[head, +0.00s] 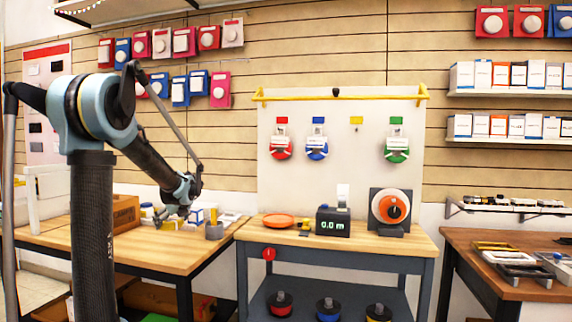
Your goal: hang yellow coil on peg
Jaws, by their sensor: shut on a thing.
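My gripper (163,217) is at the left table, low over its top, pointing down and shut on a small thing. A yellow patch (172,225) shows at its fingertips and seems to be the yellow coil; its shape is too small and partly hidden. On the white board (340,185), a yellow tag (356,120) marks a bare peg place with no coil below it. A red coil (280,149), a blue coil (317,149) and a green coil (397,150) hang under their own colour tags.
The middle bench (340,243) holds an orange disc (278,220), a length counter (333,222) and an orange spool on a stand (391,208). A grey cup (214,228) and small boxes stand near my gripper. A yellow rail (340,97) crosses the board's top.

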